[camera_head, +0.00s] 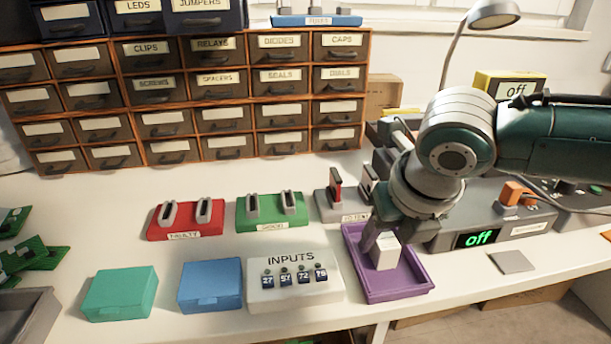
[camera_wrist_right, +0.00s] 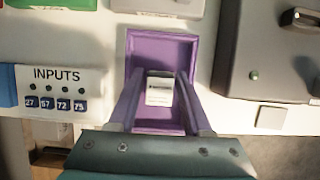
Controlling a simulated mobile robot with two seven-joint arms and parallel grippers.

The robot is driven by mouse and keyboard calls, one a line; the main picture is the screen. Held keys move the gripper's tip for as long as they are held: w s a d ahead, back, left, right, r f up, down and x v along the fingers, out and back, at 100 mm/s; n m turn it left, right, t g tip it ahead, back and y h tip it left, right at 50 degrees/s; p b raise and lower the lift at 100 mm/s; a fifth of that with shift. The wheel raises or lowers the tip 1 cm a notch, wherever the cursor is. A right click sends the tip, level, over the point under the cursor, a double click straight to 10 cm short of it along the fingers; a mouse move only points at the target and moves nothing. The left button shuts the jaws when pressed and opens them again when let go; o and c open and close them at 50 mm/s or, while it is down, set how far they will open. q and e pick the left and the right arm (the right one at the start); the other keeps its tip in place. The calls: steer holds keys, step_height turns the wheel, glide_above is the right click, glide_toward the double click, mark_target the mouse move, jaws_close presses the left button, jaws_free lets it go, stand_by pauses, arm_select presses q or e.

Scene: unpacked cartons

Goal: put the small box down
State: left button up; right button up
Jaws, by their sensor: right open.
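The small white box (camera_head: 384,252) stands in the purple tray (camera_head: 402,291) in the head view. In the right wrist view the small box (camera_wrist_right: 160,92) shows a printed label and lies between my right fingers, inside the purple tray (camera_wrist_right: 161,45). My right gripper (camera_head: 380,236) reaches down into the tray from above. In the right wrist view my right gripper (camera_wrist_right: 159,100) is open, with its fingers on either side of the box. The box's underside is hidden. My left gripper is not in view.
The white INPUTS box (camera_head: 292,282) stands just left of the tray. A grey device with a green "off" display (camera_head: 478,238) stands to its right. Red (camera_head: 186,218) and green (camera_head: 271,211) holders sit behind. The table's front edge is close to the tray.

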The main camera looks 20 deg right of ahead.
steer(key=d+p+v, duration=0.1)
steer(key=p+v, duration=0.3)
steer(key=v, duration=0.7)
steer(key=s+a+m+y, duration=0.3)
steer(key=s+a+m, duration=0.5)
steer(key=a+m, duration=0.55)
steer(key=s+d+f+m+h, duration=0.1)
steer(key=s+d+m, duration=0.6)
steer(key=m, duration=1.1)
steer(key=shift+s+d+f+g+h, duration=0.2)
steer(key=shift+s+f+g+h, duration=0.15)
steer(key=shift+s+f, duration=0.6)
steer(key=shift+s+r, duration=0.2)
steer(key=shift+r, duration=0.05)
